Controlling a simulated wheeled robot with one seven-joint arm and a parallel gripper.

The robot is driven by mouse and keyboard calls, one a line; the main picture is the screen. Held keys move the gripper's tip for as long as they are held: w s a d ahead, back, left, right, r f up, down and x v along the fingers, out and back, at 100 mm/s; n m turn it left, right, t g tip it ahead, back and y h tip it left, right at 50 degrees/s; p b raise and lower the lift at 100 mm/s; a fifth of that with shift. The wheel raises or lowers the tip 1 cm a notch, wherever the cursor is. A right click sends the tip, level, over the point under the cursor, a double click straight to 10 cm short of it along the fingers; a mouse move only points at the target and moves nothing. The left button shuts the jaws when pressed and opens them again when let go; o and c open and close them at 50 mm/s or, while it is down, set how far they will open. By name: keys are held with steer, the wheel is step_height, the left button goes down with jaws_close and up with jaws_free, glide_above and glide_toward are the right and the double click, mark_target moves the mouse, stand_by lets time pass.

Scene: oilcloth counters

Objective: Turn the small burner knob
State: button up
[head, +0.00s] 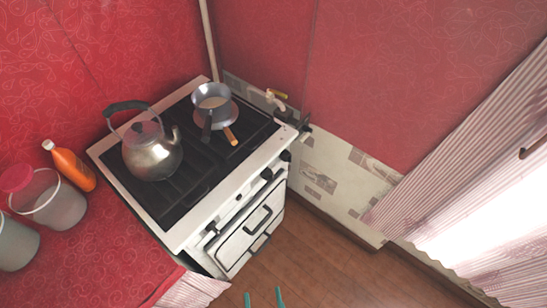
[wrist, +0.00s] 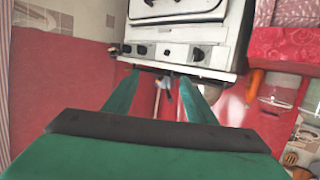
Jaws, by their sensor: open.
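The white stove (head: 180,235) stands against the red wall, with a row of dark knobs along its front panel. In the head view one knob (head: 266,173) sits mid-panel and another (head: 285,155) nearer the right end. In the wrist view the panel (wrist: 182,52) is at the top, with a dark knob (wrist: 197,54) at right and another (wrist: 140,49) at left. I cannot tell which is the small burner knob. My gripper (head: 264,298) shows as two teal fingertips at the bottom of the head view, apart from the stove. In the wrist view my gripper (wrist: 160,78) is open and empty.
A kettle (head: 152,158) and a small pot (head: 212,97) stand on the hob. The oven door (head: 245,235) with handles is below the knobs. An orange bottle (head: 70,168) and glass jars are on the red counter at left. Wooden floor (head: 325,270) is clear in front.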

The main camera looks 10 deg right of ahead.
steer(key=w+d+f+m+g+h, duration=0.1)
steer(key=w+d+f+g, duration=0.1)
steer(key=w+f, duration=0.45)
steer(key=w+d+f+g, duration=0.15)
steer(key=w+f, duration=0.25)
steer(key=f, duration=0.5)
steer(key=n+g+y, duration=0.1)
steer(key=n+y, duration=0.8)
steer(key=y, duration=0.1)
glide_toward(291, 158)
steer(key=x, duration=1)
steer(key=shift+w+f, duration=0.2)
steer(key=c, duration=1)
